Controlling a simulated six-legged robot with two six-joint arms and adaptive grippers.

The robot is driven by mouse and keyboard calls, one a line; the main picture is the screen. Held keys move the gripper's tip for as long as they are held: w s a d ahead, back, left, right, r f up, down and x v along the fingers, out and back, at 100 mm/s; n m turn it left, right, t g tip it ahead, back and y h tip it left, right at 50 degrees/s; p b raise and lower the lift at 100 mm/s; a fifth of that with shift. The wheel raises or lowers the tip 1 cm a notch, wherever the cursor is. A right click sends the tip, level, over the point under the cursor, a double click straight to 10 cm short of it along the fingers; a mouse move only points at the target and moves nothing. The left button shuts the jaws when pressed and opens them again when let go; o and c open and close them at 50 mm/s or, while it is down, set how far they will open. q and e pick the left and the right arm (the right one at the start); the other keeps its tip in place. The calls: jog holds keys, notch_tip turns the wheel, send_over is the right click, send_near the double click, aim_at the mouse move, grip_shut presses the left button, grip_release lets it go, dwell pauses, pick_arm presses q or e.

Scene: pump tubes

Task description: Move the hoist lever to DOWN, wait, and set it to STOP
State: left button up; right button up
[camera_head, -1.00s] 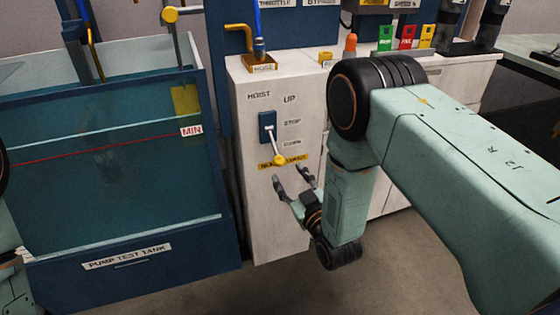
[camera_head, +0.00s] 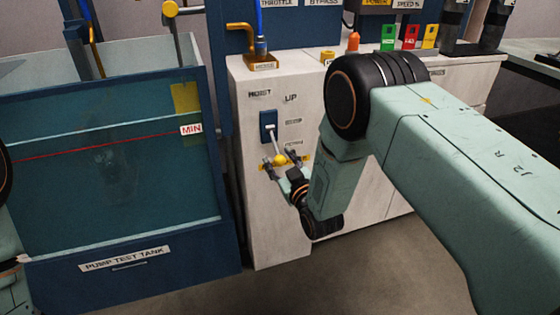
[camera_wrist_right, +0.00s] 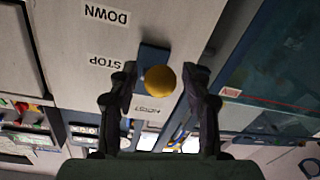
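The hoist lever has a blue base plate (camera_head: 268,125), a pale rod and a yellow knob (camera_head: 280,160) on the white cabinet front. In the head view, the knob shows below the DOWN label (camera_head: 293,144). I cannot tell its exact setting. My right gripper (camera_head: 283,165) is open, with a finger on each side of the knob. In the right wrist view, the yellow knob (camera_wrist_right: 160,79) sits between the open fingers (camera_wrist_right: 158,72), with gaps on both sides. The STOP label (camera_wrist_right: 106,62) and DOWN label (camera_wrist_right: 106,15) appear upside down. My left gripper is out of view.
The blue pump test tank (camera_head: 125,262) stands left of the white cabinet (camera_head: 245,215), a narrow gap between them. Open floor lies in front.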

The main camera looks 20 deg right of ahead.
grip_shut()
dwell(0.4)
